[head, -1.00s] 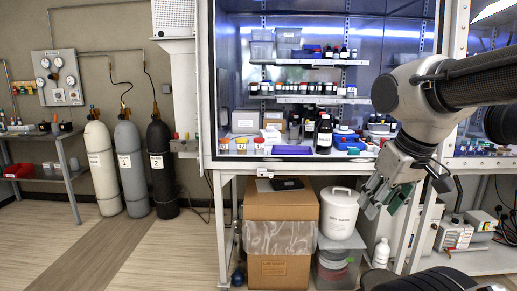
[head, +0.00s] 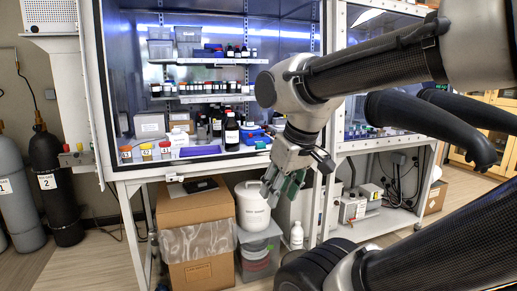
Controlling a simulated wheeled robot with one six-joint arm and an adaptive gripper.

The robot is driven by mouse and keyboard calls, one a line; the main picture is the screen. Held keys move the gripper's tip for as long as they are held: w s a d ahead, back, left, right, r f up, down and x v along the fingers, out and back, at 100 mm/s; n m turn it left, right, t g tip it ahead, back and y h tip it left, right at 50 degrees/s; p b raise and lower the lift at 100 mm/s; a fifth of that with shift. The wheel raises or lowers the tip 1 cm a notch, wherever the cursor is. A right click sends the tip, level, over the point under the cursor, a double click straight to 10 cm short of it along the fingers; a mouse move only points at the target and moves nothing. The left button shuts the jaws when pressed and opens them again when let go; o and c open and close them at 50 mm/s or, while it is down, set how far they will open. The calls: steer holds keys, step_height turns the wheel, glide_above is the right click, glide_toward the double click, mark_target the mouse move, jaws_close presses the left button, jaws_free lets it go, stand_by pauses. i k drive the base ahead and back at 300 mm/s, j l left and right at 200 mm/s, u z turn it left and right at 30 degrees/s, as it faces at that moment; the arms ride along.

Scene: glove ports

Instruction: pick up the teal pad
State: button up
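My gripper (head: 280,188) hangs pointing down in front of the bench's front edge, beside the white bucket, with grey fingers. A dark green-teal piece (head: 293,184) shows at its right finger. I cannot tell whether this is the teal pad or part of the gripper, or whether the fingers are shut on it. No other clearly teal pad shows. A flat violet-blue mat (head: 200,151) lies on the cabinet floor, and blue items (head: 256,139) lie to its right, partly behind my arm.
The open cabinet (head: 110,100) holds shelves of bottles and bins, with a dark bottle (head: 231,132) near its front. Below stand a cardboard box (head: 196,225), a white bucket (head: 252,207) and a white bottle (head: 296,236). Black glove sleeves (head: 435,125) stick out at right.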

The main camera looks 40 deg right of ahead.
mark_target(263, 144)
steer(key=i+j+z, duration=0.4)
steer(key=i, duration=0.45)
steer(key=i+j+z, duration=0.35)
steer(key=i, duration=0.5)
steer(key=i+j+z, duration=0.4)
steer(key=i+j, duration=0.3)
steer(key=j, duration=0.2)
